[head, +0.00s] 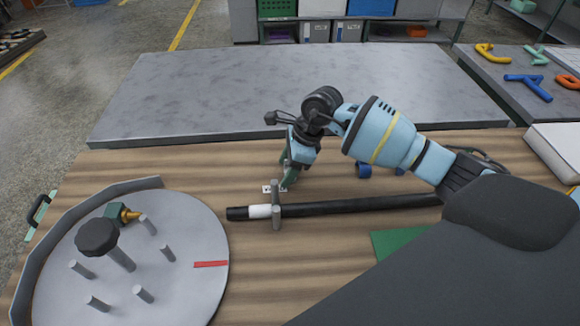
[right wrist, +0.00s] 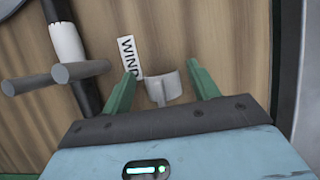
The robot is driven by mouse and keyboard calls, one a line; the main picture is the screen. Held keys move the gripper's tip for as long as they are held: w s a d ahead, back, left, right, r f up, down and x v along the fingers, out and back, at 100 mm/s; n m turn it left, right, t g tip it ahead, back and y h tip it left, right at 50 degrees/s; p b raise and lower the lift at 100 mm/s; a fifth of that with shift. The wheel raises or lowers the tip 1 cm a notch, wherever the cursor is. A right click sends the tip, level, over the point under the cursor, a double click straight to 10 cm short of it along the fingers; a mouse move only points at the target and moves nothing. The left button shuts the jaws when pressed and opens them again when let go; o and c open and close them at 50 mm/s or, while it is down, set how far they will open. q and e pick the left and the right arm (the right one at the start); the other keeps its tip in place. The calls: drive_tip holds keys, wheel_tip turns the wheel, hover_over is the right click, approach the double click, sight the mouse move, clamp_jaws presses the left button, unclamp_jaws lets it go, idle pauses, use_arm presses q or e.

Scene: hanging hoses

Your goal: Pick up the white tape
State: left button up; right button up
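My right gripper (head: 287,180) reaches down over the wooden tabletop, just behind the black hose; it also shows in the right wrist view (right wrist: 162,76). Its green fingers are apart. Between them in the wrist view is a small pale grey-white curved piece (right wrist: 163,88), perhaps the white tape; neither finger clearly touches it. The gripper mostly hides this piece in the head view. A white band (head: 260,211) wraps the black hose near its left end and shows in the wrist view (right wrist: 66,42). My left gripper is out of view.
The black hose (head: 350,207) lies across the table by grey upright pegs (head: 275,204). A white label (right wrist: 129,57) reading "WIN…" lies beside the fingers. A round grey pegged plate (head: 185,285) stands left. A blue roll-like thing (head: 363,170) lies right of the gripper.

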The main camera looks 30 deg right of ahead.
sight(285, 160)
drive_tip(key=c, duration=0.8)
drive_tip(key=shift+r, duration=0.15)
drive_tip(key=shift+r, duration=0.5)
wheel_tip(285, 160, up, 2)
drive_tip(key=shift+r, duration=0.15)
drive_tip(key=s+a, duration=0.1)
drive_tip(key=s, duration=0.4)
drive_tip(key=s+a+r+b, duration=0.1)
drive_tip(key=s, duration=0.4)
drive_tip(key=s+a, duration=0.1)
drive_tip(key=s, duration=0.4)
drive_tip(key=shift+s+r, duration=0.2)
drive_tip(key=shift+s, duration=0.15)
drive_tip(key=o, duration=0.4)
drive_tip(key=shift+c, duration=0.2)
drive_tip(key=c, duration=0.4)
